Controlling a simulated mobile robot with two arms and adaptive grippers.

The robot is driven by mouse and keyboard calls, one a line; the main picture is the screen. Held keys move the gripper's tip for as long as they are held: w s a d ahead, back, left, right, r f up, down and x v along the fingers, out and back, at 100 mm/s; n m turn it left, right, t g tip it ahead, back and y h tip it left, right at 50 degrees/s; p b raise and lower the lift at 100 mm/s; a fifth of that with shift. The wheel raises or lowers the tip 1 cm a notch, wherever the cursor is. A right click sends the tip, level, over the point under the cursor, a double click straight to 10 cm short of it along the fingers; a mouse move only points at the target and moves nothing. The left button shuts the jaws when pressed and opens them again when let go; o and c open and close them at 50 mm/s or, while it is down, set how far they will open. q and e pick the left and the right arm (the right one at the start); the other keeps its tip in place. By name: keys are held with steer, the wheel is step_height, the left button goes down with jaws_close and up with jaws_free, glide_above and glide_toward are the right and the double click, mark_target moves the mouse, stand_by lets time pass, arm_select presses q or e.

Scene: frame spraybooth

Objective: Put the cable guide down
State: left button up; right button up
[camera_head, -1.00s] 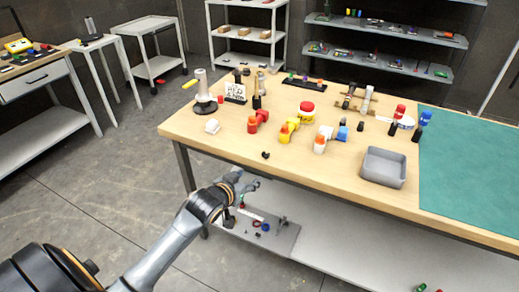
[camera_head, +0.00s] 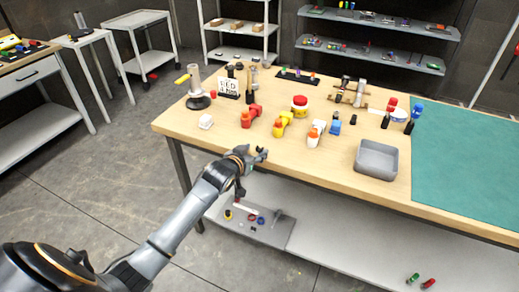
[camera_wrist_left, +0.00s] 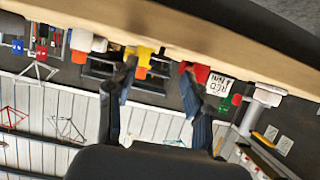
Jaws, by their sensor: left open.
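My left gripper (camera_head: 259,154) is at the front edge of the wooden workbench (camera_head: 335,176), near its left part. In the left wrist view the left gripper (camera_wrist_left: 158,82) has its two fingers spread apart with nothing held between them. I cannot make out a cable guide for certain. A small black piece lay on the bench near this front edge earlier; the gripper's dark fingertips now cover that spot, and I cannot tell the two apart. My right gripper is not in view.
A grey tray (camera_head: 377,160) stands right of the gripper, beside a green mat (camera_head: 465,165). Red (camera_head: 250,116), yellow (camera_head: 283,124) and white-orange (camera_head: 315,134) pieces stand behind the gripper. A white block (camera_head: 205,121) lies to the left. Bench top between gripper and tray is clear.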

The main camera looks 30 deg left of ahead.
mark_target(259, 148)
arm_select(q)
steer(key=x, duration=0.4)
steer(key=shift+w+d, duration=0.1)
steer(key=shift+d, duration=0.05)
steer(key=c, duration=0.9)
steer(key=shift+c, duration=0.2)
